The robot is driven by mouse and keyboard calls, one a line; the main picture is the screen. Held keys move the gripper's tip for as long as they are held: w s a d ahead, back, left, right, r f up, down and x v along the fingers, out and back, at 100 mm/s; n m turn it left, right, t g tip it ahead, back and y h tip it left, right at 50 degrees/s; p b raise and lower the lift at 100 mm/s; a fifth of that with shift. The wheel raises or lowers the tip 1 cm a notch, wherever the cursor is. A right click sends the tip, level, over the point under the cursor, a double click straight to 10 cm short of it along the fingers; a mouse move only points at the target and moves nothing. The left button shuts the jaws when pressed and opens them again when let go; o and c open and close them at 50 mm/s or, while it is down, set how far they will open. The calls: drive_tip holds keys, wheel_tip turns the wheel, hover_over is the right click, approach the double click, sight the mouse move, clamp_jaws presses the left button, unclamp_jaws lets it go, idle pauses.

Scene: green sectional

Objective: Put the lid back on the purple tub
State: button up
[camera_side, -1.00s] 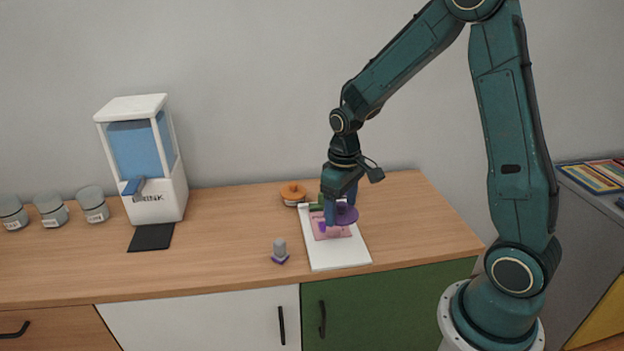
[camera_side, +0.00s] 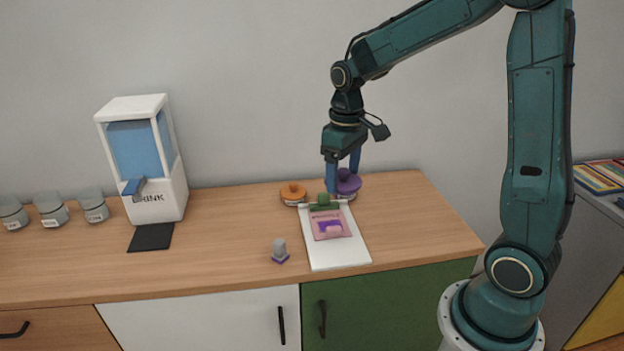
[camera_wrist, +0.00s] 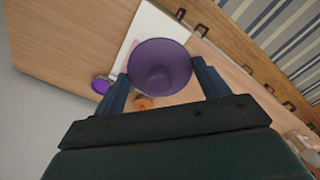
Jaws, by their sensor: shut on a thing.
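My gripper (camera_side: 344,178) is shut on the purple lid (camera_side: 347,182) and points downward over the back of the counter. In the wrist view the lid (camera_wrist: 160,67) is a large purple disc between the two fingers. The purple tub (camera_wrist: 101,85) shows small below and to the left of the lid, with a pale body and purple top, so the lid is off to one side of it there. In the side view the tub is mostly hidden behind the lid and fingers, and I cannot tell the gap between them.
An orange-lidded tub (camera_side: 293,194) stands just left of my gripper. A grey-and-purple piece (camera_side: 280,250), a drink dispenser (camera_side: 150,160) and grey jars stand left. The counter's right is clear.

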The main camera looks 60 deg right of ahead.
drive_tip(key=shift+w, duration=0.1)
drive_tip(key=w+d+f, duration=0.3)
drive_tip(key=w+d, duration=0.1)
drive_tip(key=d, duration=0.4)
drive_tip(key=w+d+f, duration=0.4)
drive_tip(key=d, duration=0.3)
drive_tip(key=w+d+f, duration=0.4)
drive_tip(key=d, duration=0.4)
drive_tip(key=shift+d, duration=0.35)
drive_tip(key=shift+f, duration=0.2)
drive_tip(key=shift+f, duration=3)
drive_tip(key=shift+f, duration=0.2)
drive_tip(key=o, duration=1)
